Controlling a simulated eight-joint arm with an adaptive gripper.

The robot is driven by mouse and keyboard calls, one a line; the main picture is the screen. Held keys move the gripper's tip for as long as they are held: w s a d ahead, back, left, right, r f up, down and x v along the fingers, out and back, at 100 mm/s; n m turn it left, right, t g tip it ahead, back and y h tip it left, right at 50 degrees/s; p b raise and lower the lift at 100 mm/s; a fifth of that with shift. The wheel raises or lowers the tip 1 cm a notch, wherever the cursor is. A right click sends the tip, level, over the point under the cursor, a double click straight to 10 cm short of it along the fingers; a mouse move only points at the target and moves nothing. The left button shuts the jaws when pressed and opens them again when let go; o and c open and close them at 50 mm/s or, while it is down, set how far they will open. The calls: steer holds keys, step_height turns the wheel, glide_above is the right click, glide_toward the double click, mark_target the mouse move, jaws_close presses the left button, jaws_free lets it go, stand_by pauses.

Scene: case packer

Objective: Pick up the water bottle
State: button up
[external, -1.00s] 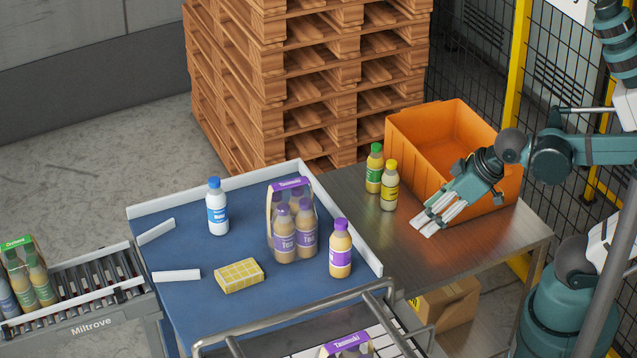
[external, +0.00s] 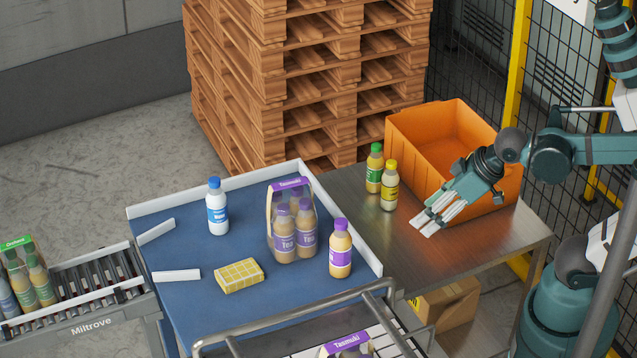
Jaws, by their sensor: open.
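The water bottle (external: 217,207), white and blue with a blue cap, stands upright on the blue surface (external: 190,255) near its back left side. My gripper (external: 428,226) is open and empty over the metal table, in front of the orange crate. It is far to the right of the water bottle, with other bottles between them.
A carrier pack of purple-capped bottles (external: 291,230), a single purple-capped bottle (external: 340,249) and a yellow checked pack (external: 239,275) are on the blue surface. Green-capped (external: 374,169) and yellow-capped (external: 390,186) bottles stand beside the orange crate (external: 408,140). A low white rim (external: 345,222) edges the surface.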

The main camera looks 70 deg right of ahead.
steer(key=w+a+r+m+g, duration=0.15)
steer(key=w+r+m, duration=0.25)
steer(key=w+r, duration=1.05)
steer(key=m+g+p, duration=0.2)
steer(key=m+g, duration=0.4)
steer(key=m, duration=0.2)
glide_above(214, 194)
steer(key=d, duration=0.2)
steer(key=shift+t, duration=0.25)
steer(key=f, duration=0.9)
steer(key=shift+w+f, duration=0.15)
steer(key=shift+w, duration=0.15)
steer(key=shift+w+f, duration=0.2)
steer(key=shift+w, duration=0.05)
step_height(214, 194, down, 9)
steer(key=shift+f, duration=0.35)
